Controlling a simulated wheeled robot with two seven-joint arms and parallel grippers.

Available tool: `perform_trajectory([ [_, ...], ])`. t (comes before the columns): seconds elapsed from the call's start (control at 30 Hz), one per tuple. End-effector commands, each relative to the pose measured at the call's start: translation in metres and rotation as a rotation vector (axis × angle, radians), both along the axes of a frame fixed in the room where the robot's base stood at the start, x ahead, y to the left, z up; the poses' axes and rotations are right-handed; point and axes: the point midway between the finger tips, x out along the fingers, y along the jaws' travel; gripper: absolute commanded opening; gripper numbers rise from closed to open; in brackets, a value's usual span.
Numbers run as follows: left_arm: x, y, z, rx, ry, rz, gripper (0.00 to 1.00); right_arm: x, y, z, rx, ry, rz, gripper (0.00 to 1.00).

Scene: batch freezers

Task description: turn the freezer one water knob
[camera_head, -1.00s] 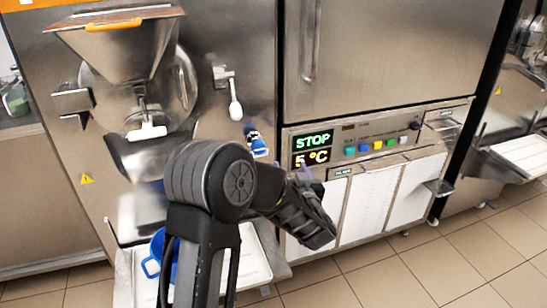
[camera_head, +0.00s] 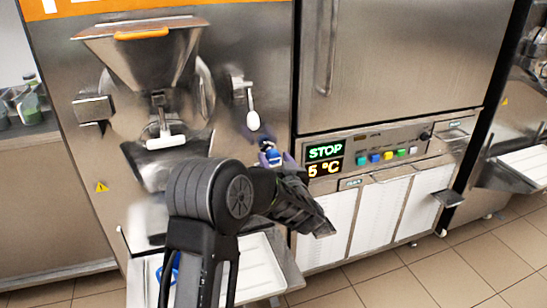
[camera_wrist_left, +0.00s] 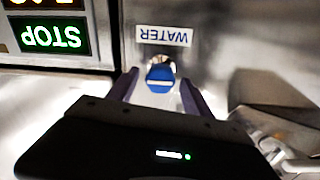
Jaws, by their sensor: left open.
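The water knob (camera_head: 270,156) is blue and white and sits on the steel front of freezer one, below the white-handled lever. In the left wrist view the blue knob (camera_wrist_left: 160,76) shows under an upside-down WATER label (camera_wrist_left: 164,36). My left gripper (camera_wrist_left: 159,88) is open, with one purple finger on each side of the knob. A gap shows between each finger and the knob. In the head view my left gripper (camera_head: 275,159) is at the knob, partly hidden by my own arm. My right gripper is not in view.
A lever with a white handle (camera_head: 253,120) hangs just above the knob. A STOP and 5 °C display (camera_head: 325,161) with coloured buttons is close on the right. The hopper (camera_head: 142,58) and spout are on the left, and a white tray (camera_head: 258,268) is below.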

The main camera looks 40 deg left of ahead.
Motion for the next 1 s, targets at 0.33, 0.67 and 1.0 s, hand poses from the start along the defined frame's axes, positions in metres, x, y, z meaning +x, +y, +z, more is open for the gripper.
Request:
perform_trajectory([
  [0.33, 0.0093, 0.0129, -0.0001, 0.0, 0.001, 0.0, 0.59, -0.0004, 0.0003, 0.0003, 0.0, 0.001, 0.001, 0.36],
  [0.67, 0.009, 0.0126, -0.0001, 0.001, 0.001, 0.001, 0.4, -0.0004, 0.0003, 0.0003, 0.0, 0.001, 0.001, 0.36],
  [1.0, 0.0086, 0.0132, -0.0001, 0.001, 0.001, 0.002, 0.12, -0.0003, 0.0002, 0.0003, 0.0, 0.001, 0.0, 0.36],
])
